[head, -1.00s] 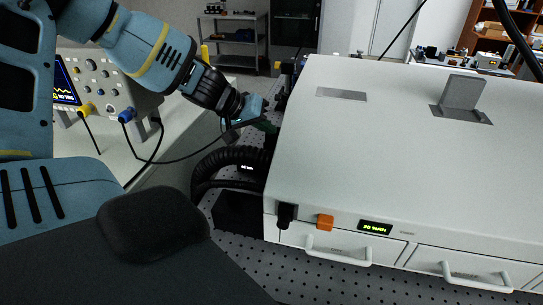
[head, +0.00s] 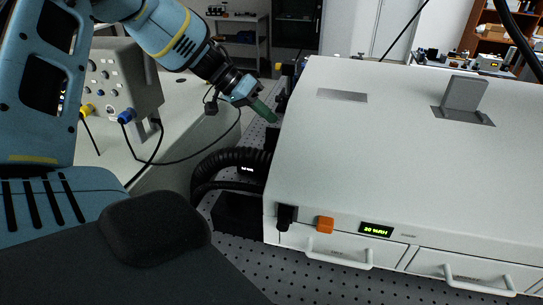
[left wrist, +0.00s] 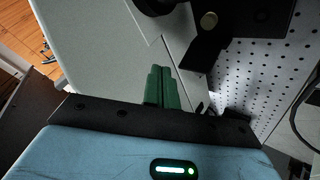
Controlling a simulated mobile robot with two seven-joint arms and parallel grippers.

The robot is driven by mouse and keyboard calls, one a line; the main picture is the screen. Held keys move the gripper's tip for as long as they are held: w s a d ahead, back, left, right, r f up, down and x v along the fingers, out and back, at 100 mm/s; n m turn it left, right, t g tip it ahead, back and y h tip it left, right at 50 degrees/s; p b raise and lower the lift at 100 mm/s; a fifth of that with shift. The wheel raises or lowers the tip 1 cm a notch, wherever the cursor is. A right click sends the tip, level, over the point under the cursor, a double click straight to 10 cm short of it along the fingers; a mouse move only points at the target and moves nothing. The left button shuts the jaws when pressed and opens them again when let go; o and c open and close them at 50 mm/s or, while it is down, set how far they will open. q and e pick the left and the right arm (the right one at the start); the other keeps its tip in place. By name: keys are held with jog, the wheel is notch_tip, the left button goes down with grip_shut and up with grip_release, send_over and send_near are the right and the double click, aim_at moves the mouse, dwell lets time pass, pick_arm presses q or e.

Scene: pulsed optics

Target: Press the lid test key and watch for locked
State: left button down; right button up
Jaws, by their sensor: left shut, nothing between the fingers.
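The large white enclosure (head: 400,150) fills the right of the head view, with a flat lid on top. My left gripper (head: 268,114) is just beyond its left edge, near the far left corner, with its green fingers together and empty. The fingers also show shut in the left wrist view (left wrist: 162,84), above a pale surface beside the perforated table. A small lit display (head: 247,168) stands low left of the enclosure; its text is too small to read. I cannot make out which part is the lid test key. My right gripper is not in view.
The enclosure's front has a black fitting (head: 286,217), an orange block (head: 325,224), a green-lit display (head: 376,229) and drawer handles. A thick black hose (head: 230,158) runs beside it. A bench instrument (head: 125,85) with cables stands at left. A grey upright plate (head: 464,94) rises from the top.

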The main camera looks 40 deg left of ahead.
aim_at(267, 146)
pick_arm(q)
jog(key=shift+f, duration=0.1)
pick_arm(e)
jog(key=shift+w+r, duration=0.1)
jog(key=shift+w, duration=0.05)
pick_arm(q)
notch_tip(267, 146, down, 8)
jog(key=b, duration=0.3)
jog(key=shift+f, duration=0.3)
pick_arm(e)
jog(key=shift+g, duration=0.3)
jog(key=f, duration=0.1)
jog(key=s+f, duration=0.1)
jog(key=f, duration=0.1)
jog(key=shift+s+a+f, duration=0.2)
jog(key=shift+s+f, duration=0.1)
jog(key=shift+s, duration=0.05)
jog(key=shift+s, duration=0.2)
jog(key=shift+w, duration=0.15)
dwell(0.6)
pick_arm(q)
jog(key=shift+f, duration=0.45)
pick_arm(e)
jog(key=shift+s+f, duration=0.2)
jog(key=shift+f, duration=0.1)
